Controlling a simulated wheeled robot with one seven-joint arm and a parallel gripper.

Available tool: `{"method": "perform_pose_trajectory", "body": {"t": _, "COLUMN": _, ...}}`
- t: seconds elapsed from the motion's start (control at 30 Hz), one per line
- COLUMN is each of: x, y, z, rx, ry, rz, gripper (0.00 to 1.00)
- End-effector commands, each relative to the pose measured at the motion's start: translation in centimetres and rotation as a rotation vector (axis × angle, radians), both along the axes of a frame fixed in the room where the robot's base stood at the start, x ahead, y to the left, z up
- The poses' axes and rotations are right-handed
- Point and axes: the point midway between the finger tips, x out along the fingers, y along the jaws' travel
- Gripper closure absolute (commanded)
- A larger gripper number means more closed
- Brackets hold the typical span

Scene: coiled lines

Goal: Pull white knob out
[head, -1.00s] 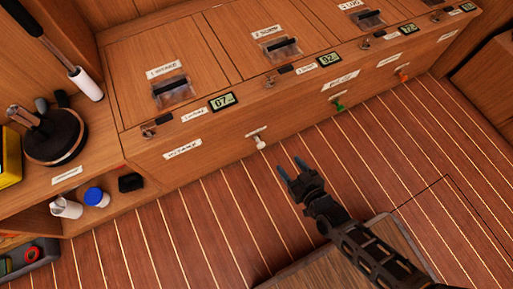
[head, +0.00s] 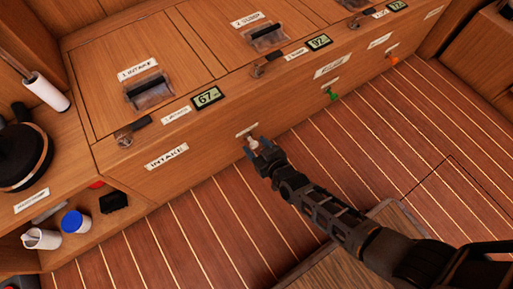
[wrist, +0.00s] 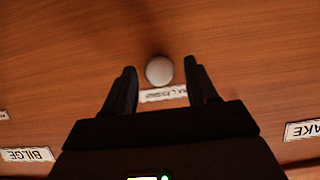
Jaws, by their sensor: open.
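The white knob (head: 254,143) sits on the front face of the wooden bench, just below a small label. In the wrist view the round white knob (wrist: 159,70) lies between and slightly beyond my two fingertips. My gripper (head: 260,153) is open at the knob in the head view, partly covering it. In the wrist view my gripper (wrist: 160,78) has one finger on each side of the knob, with a gap on both sides. I cannot tell how deep the fingers reach along it.
A green knob (head: 332,94) and an orange knob (head: 393,60) are farther right on the same face. An INTAKE label (head: 167,157) is to the left. A shelf with a blue-capped jar (head: 75,221) stands at lower left. The striped floor (head: 215,225) is mostly clear.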

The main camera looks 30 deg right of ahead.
Motion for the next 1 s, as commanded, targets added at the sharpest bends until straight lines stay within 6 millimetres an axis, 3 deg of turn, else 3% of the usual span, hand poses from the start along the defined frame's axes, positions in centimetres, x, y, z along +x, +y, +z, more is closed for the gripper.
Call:
{"method": "perform_pose_trajectory", "body": {"t": 0.3, "x": 0.14, "y": -0.01, "z": -0.05, "rx": 0.0, "ry": 0.001, "rz": 0.0, "gripper": 0.44}}
{"method": "perform_pose_trajectory", "body": {"t": 0.87, "x": 0.12, "y": -0.01, "z": -0.05, "rx": 0.0, "ry": 0.001, "rz": 0.0, "gripper": 0.98}}
{"method": "perform_pose_trajectory", "body": {"t": 1.0, "x": 0.12, "y": -0.01, "z": -0.05, "rx": 0.0, "ry": 0.001, "rz": 0.0, "gripper": 1.0}}
